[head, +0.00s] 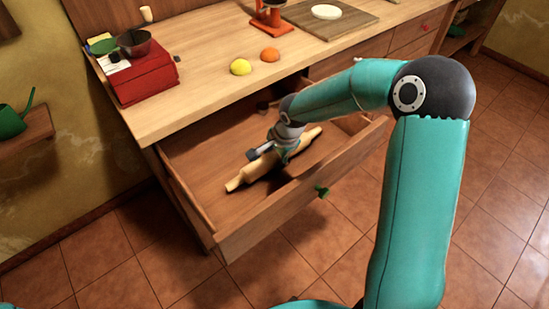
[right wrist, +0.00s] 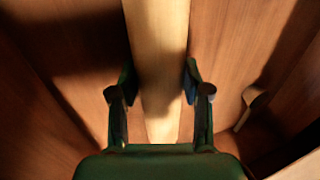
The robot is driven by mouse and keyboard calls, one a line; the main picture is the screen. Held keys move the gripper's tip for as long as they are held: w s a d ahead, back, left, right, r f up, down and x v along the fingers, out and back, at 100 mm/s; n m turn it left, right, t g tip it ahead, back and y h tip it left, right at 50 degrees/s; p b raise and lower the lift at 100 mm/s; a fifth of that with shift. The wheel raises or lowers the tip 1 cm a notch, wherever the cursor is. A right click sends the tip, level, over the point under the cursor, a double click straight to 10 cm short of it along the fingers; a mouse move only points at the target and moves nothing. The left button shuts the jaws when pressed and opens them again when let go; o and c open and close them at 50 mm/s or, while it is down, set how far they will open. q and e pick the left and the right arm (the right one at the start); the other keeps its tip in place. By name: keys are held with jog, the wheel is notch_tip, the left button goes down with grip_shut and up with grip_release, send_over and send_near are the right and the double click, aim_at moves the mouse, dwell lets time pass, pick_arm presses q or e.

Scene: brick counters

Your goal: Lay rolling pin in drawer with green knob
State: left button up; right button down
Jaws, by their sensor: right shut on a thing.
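The pale wooden rolling pin (head: 248,173) lies slantwise inside the open drawer (head: 262,232), the one with the green knob (head: 321,190) on its front. My right gripper (head: 273,150) reaches down into the drawer and is shut on the middle of the pin. In the right wrist view, the pin (right wrist: 158,45) runs between the two fingers (right wrist: 160,80). The pin is low, near the drawer floor; whether it touches the floor is hard to tell. My left gripper is not in view.
A closed drawer with a red knob (head: 425,27) is at right. Tiled floor lies in front.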

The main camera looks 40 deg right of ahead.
jog(key=shift+f, duration=0.25)
jog(key=c, duration=0.5)
grip_release()
jog(key=p+v, duration=0.1)
jog(key=v, duration=1.1)
